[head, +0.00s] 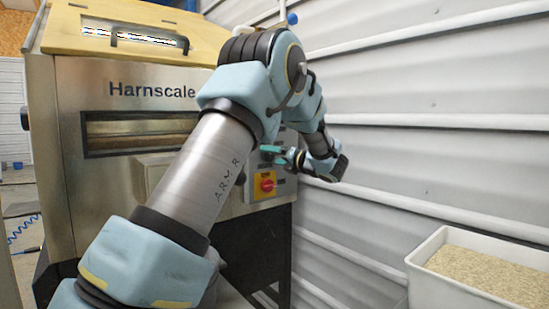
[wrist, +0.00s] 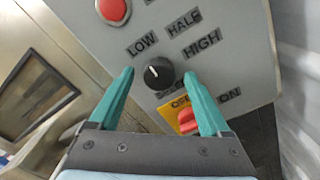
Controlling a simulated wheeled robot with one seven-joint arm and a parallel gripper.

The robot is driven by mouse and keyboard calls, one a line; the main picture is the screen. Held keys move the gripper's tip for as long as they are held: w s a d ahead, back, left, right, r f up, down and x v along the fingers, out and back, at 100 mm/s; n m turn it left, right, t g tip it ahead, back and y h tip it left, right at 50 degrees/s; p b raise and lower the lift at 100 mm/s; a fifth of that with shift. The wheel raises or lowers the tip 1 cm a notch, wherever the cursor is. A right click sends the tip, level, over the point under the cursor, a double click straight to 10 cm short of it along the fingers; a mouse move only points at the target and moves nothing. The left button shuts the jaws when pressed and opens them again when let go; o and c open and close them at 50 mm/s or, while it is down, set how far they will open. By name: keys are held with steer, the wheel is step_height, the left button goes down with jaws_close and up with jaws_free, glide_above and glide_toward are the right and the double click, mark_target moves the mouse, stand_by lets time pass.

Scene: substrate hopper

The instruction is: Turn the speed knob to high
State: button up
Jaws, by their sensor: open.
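The black round speed knob (wrist: 158,73) sits on the grey control panel (wrist: 225,75) in the wrist view. Its white pointer line points up and left, toward the LOW label (wrist: 142,46). The HALF label (wrist: 184,22) and the HIGH label (wrist: 201,43) are up and right of it. My gripper (wrist: 158,77) is open, with one teal finger on each side of the knob in the picture. Gaps show between fingers and knob; I cannot tell the depth. In the head view my gripper (head: 272,152) is at the panel, and the knob cannot be made out.
A red switch on a yellow OFF/ON plate (wrist: 172,107) is just below the knob, close to the right finger. A red button (wrist: 113,10) is above. The Harnscale machine (head: 75,180) stands left. A white bin of grain (head: 425,258) is at right, near the corrugated wall.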

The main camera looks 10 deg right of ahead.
steer(key=shift+c, duration=0.2)
jaws_close()
stand_by(0.5)
